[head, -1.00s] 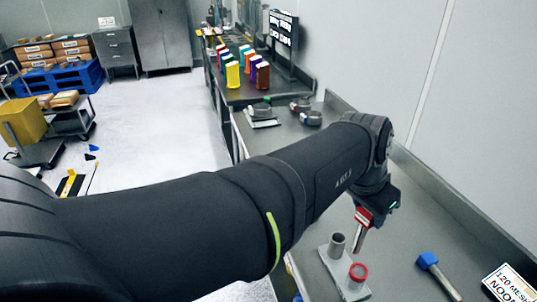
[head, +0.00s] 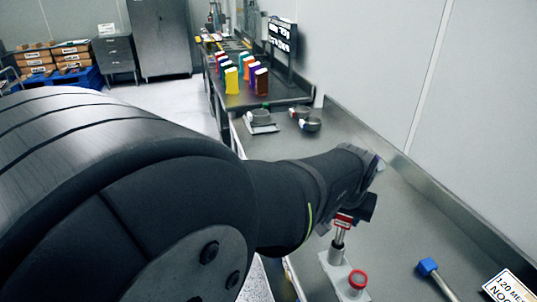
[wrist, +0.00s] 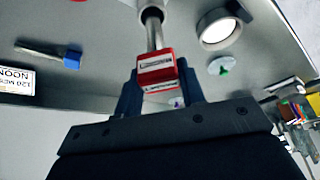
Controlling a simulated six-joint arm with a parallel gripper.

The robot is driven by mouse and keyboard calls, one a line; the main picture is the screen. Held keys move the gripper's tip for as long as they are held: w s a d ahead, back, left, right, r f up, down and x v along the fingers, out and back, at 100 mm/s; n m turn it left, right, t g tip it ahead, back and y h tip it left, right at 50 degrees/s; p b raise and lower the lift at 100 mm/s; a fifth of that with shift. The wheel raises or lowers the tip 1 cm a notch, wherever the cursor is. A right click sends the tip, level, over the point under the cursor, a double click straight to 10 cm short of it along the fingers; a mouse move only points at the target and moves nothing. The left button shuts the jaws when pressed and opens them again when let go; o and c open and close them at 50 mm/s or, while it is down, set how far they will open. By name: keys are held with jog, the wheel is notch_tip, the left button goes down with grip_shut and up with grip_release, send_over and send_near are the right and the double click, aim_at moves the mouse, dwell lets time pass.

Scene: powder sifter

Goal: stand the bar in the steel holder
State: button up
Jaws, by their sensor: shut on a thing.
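The bar has a red block head (head: 344,219) and a bare steel shaft (head: 339,236). My gripper (wrist: 158,78) is shut on the red head, one finger on each side. The steel holder (head: 336,256) is an open grey tube standing on a pale base plate. The bar is about upright over this tube. In the wrist view the shaft (wrist: 153,36) runs down to the tube's rim (wrist: 151,13), and its lower end seems to be inside the mouth. How deep it sits is hidden.
A red-rimmed holder (head: 357,280) stands on the same plate. A blue-headed bar (head: 428,267) and a 120 mesh sign (head: 509,288) lie to the right. Round pans (head: 309,122) stand farther back.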

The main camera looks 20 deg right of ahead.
aim_at(343, 225)
jog(key=shift+f, duration=1.7)
jog(key=o, duration=1.3)
jog(key=shift+f, duration=0.15)
jog(key=shift+c, duration=0.2)
jog(key=v, duration=1.2)
jog(key=shift+r, duration=0.2)
jog(key=shift+f, duration=0.1)
